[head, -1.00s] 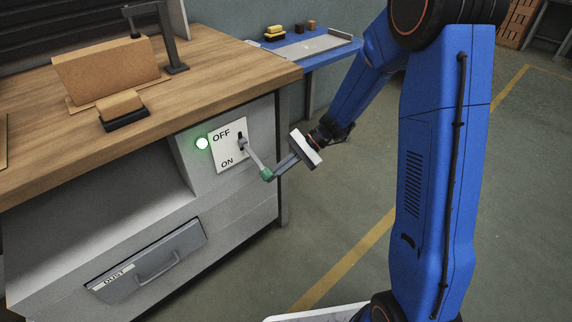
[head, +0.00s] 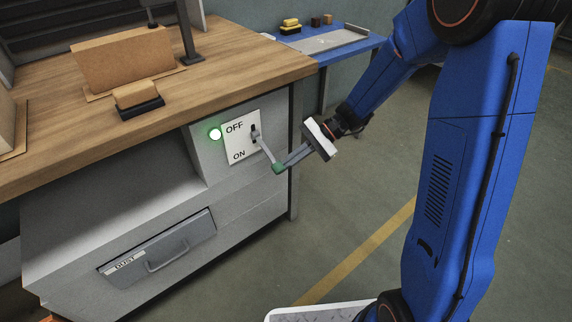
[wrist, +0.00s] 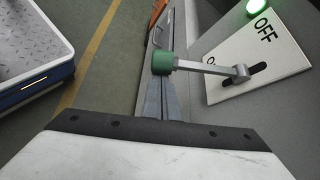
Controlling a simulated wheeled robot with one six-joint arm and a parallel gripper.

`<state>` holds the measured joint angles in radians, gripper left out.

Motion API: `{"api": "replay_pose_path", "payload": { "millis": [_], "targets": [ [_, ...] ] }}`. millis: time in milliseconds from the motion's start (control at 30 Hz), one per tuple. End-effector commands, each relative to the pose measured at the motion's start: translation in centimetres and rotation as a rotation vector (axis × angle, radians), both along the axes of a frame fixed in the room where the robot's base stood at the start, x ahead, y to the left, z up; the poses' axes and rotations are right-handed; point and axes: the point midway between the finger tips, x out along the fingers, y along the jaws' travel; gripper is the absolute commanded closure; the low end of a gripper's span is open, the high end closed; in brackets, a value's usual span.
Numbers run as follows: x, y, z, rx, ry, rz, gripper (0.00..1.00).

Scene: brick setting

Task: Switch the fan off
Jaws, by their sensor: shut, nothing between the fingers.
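A white switch plate (head: 239,138) marked OFF at the top and ON at the bottom is on the front of the grey bench unit. It also shows in the wrist view (wrist: 285,50). Its grey lever sticks out from a dark slot and ends in a green knob (head: 279,168); the knob shows in the wrist view too (wrist: 163,62). In the wrist view the knob partly hides the fingers (wrist: 168,98); contact is unclear. The fan is not identifiable.
A green lamp (head: 215,134) glows beside the plate. The wooden bench top (head: 215,85) overhangs above, with a sanding block (head: 137,99) on it. A drawer (head: 160,250) labelled DUST is below left. A blue side table (head: 335,50) stands behind.

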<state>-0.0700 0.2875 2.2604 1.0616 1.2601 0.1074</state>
Motion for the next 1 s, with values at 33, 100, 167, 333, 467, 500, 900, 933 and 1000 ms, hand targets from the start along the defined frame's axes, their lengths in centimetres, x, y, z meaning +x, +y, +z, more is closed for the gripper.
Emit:
{"api": "replay_pose_path", "payload": {
  "millis": [33, 100, 167, 333, 467, 500, 900, 933, 1000],
  "targets": [
    [0.0, 0.0, 0.2, -0.005, 0.006, 0.001, 1.0],
    [-0.2, -0.1, 0.4, -0.018, 0.025, 0.002, 1.0],
    [-0.3, -0.2, 0.7, -0.033, 0.047, 0.002, 1.0],
    [-0.7, -0.5, 2.1, -0.095, 0.138, 0.002, 1.0],
    [-1.0, -0.7, 3.4, -0.16, 0.232, 0.002, 1.0],
    [-1.1, -0.7, 3.9, -0.181, 0.262, 0.003, 1.0],
    [-1.2, -0.8, 8.2, -0.366, 0.537, 0.002, 1.0],
    [-1.2, -0.8, 8.4, -0.364, 0.535, 0.001, 1.0],
    [-1.1, -0.7, 9.0, -0.364, 0.534, 0.001, 1.0]
  ]
}}
